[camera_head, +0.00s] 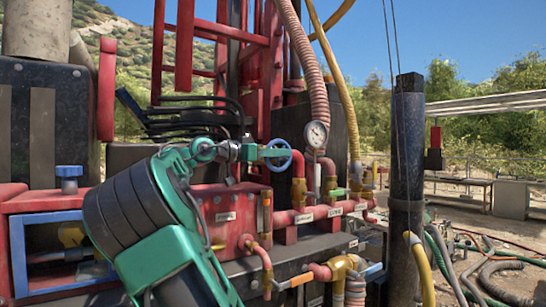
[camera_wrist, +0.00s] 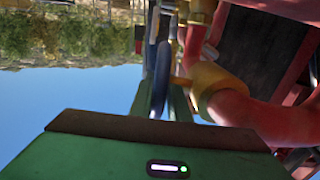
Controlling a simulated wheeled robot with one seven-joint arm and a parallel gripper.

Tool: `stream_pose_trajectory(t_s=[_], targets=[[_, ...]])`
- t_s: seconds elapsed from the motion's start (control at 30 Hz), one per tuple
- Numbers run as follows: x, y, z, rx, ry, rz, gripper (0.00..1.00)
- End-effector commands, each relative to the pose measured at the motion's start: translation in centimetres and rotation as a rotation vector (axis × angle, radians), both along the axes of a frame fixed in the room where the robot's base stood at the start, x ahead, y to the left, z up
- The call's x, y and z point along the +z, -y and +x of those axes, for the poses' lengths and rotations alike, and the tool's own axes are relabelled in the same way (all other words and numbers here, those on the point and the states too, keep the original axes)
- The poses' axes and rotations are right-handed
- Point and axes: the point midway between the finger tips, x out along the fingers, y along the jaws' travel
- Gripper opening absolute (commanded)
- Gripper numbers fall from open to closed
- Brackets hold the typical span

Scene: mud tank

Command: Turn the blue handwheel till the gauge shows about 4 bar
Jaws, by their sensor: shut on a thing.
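The blue handwheel (camera_head: 286,146) stands on a brass valve (camera_head: 299,190) on the red pipework, and I see it edge-on in the wrist view (camera_wrist: 161,75). My gripper (camera_head: 270,153) reaches in from the left and is shut on the wheel. In the wrist view its green fingers (camera_wrist: 160,106) lie on both sides of the rim. The round white-faced gauge (camera_head: 317,133) stands just right of the wheel on its own stem. Its needle is too small to read.
A blue knob (camera_head: 69,172) sits on the red box at left. A corrugated hose (camera_head: 305,55) and a yellow hose (camera_head: 338,75) hang above and behind the gauge. A dark upright post (camera_head: 407,150) stands right. Hoses lie on the ground beyond.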

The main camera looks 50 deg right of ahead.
Motion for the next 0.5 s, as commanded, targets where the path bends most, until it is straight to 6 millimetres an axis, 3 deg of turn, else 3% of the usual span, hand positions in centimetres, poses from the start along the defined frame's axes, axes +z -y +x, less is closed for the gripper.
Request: stream_pose_trajectory(t_s=[0.5], targets=[[0.17,0.05,0.41,0.011,0.037,0.160,0.00]])
